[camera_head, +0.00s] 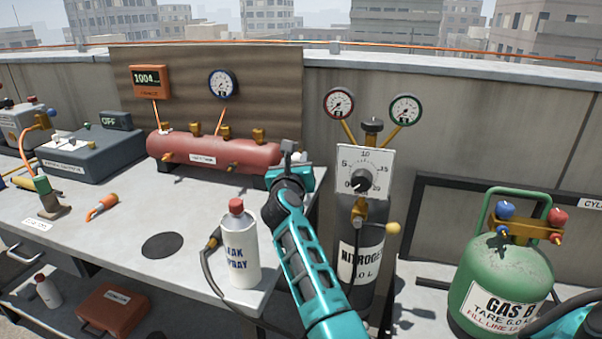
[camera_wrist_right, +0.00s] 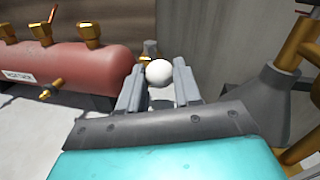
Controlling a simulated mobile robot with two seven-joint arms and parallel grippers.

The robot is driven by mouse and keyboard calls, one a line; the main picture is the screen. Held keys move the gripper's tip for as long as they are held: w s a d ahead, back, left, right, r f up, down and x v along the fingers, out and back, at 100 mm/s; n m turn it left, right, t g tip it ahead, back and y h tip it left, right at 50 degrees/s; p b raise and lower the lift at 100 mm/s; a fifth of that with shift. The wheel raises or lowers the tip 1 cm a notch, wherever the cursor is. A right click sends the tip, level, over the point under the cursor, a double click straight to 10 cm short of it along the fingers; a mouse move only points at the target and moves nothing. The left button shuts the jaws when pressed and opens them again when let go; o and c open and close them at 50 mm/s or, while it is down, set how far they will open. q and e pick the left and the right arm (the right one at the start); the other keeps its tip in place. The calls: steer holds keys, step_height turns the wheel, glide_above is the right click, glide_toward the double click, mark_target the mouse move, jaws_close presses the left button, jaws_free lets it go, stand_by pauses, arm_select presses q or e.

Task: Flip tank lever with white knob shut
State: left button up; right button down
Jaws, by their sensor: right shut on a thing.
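The red tank (camera_head: 215,150) lies on its side on the grey table, with several brass fittings on it. My right gripper (camera_head: 290,152) is at the tank's right end. In the right wrist view, my right gripper (camera_wrist_right: 160,88) is shut on the white knob (camera_wrist_right: 159,72), which sits between its two grey fingers. A brass fitting (camera_wrist_right: 149,50) shows just behind the knob, by the right end of the tank (camera_wrist_right: 75,65). The lever itself is mostly hidden by the knob and fingers. In the head view the knob is hidden by my gripper. My left gripper is not in view.
A leak spray bottle (camera_head: 240,250) stands left of my right arm. A nitrogen cylinder (camera_head: 362,235) with gauges and a dial plate stands close on its right. A green gas cylinder (camera_head: 508,275) is farther right. An orange-handled tool (camera_head: 102,207) lies on the table (camera_head: 110,245).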

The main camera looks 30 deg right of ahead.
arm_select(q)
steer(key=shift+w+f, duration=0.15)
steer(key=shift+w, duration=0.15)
arm_select(e)
steer(key=shift+w+a, duration=0.1)
steer(key=shift+a, duration=0.1)
steer(key=c, duration=1.2)
jaws_free()
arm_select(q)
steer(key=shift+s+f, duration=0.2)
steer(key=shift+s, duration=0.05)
arm_select(e)
steer(key=o, duration=0.4)
steer(key=shift+r, duration=0.1)
arm_select(q)
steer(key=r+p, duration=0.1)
steer(key=p, duration=0.1)
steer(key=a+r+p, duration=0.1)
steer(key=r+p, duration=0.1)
steer(key=p, duration=0.1)
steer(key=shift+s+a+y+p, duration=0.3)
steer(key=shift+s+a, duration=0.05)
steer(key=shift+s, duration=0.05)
arm_select(e)
step_height(320, 180, up, 20)
steer(key=shift+f, duration=0.1)
